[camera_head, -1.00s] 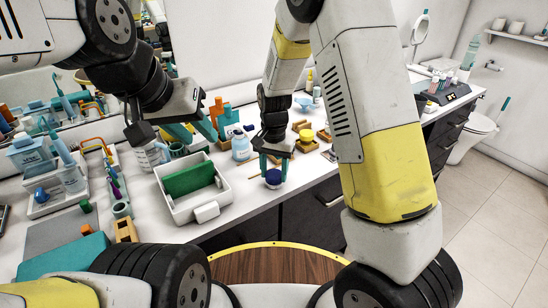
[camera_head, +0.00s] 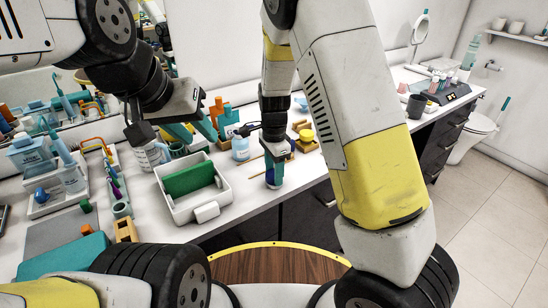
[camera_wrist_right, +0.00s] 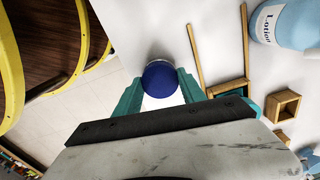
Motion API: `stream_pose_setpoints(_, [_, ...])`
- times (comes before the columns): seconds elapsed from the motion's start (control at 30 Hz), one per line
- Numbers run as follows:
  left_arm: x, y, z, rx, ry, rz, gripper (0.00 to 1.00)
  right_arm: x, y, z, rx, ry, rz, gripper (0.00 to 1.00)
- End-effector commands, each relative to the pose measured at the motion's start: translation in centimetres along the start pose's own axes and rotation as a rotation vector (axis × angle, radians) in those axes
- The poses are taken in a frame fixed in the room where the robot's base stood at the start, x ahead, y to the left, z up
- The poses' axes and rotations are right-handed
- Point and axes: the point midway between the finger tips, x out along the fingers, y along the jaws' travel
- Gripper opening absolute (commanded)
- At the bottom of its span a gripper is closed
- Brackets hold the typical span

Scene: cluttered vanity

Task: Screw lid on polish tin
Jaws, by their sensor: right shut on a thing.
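A small round thing with a dark blue top, which looks like the polish tin with its lid (camera_head: 271,184), is at the front of the counter. In the right wrist view its blue top (camera_wrist_right: 160,79) is between the teal fingers of my right gripper (camera_wrist_right: 162,92), with a paler rim showing just beyond it. My right gripper (camera_head: 273,176) points down and is shut on it. Whether the lid is seated on the tin cannot be told. My left gripper (camera_head: 195,134) is open and empty above the back of the counter.
A white tray (camera_head: 208,214) with a green pad stands left of the tin. The counter's front edge is close.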

Motion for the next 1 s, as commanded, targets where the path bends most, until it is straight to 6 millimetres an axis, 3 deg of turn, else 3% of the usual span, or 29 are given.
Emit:
stream_pose_setpoints(0.27, [0.0,0.0,0.0,0.0,0.0,0.0,0.36,-0.09,-0.07,-0.04,0.018,0.0,-0.002,0.0])
stream_pose_setpoints(0.6, [0.0,0.0,0.0,0.0,0.0,0.0,0.36,-0.09,-0.1,-0.05,0.4,0.001,-0.003,0.0])
stream_pose_setpoints(0.9, [0.0,0.0,0.0,0.0,0.0,0.0,0.36,-0.12,-0.11,-0.04,0.426,0.0,-0.003,0.0])
stream_pose_setpoints(1.0, [0.0,0.0,0.0,0.0,0.0,0.0,0.36,-0.13,-0.11,-0.02,0.536,0.001,-0.003,0.0])
